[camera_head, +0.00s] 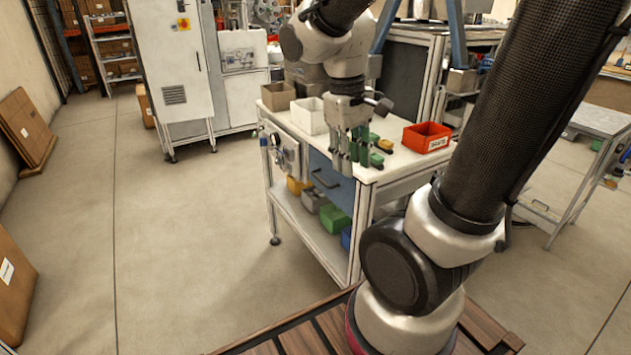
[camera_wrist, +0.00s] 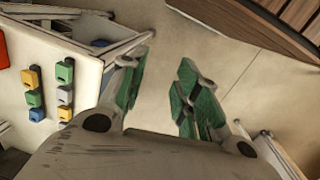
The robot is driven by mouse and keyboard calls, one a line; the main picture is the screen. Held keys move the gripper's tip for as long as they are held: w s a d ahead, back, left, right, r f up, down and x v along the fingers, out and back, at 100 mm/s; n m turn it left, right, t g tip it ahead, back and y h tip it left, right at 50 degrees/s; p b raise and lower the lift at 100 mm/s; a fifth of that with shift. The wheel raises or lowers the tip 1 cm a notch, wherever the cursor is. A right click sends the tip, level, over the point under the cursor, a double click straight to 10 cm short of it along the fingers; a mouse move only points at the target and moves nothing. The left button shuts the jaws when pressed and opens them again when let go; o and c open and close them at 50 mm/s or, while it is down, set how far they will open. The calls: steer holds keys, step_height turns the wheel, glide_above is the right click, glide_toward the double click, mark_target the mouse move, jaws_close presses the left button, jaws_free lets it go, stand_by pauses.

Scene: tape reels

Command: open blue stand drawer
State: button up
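The stand (camera_head: 398,166) is a white-topped workbench with a blue drawer (camera_head: 342,192) under its top. The drawer front carries a dark bar handle (camera_head: 325,179) and looks shut, flush with the frame. My gripper (camera_head: 352,160) points down with green-padded fingers, in front of the stand's edge and close to the handle in the head view. Whether it touches the handle cannot be told. In the wrist view my gripper (camera_wrist: 160,85) has its fingers apart with only floor between them. The fingers partly cover the drawer front in the head view.
On the top stand a red bin (camera_head: 426,137), a white bin (camera_head: 309,115), a tan bin (camera_head: 278,96) and small green and yellow blocks (camera_head: 382,145). Coloured bins (camera_head: 335,219) sit on the lower shelf. The floor (camera_head: 190,230) to the left is clear.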

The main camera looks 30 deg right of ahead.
steer(key=w+f+n+g+h, duration=0.1)
steer(key=w+f+g+h, duration=0.3)
steer(key=w+f, duration=0.35)
steer(key=m+t+h, duration=0.2)
steer(key=t+h, duration=0.3)
steer(key=h, duration=0.5)
glide_toward(321, 180)
steer(key=d+f, duration=0.1)
steer(key=d, duration=0.2)
steer(key=x, duration=0.7)
steer(key=shift+w+f, duration=0.15)
steer(key=shift+w, duration=0.2)
jaws_close()
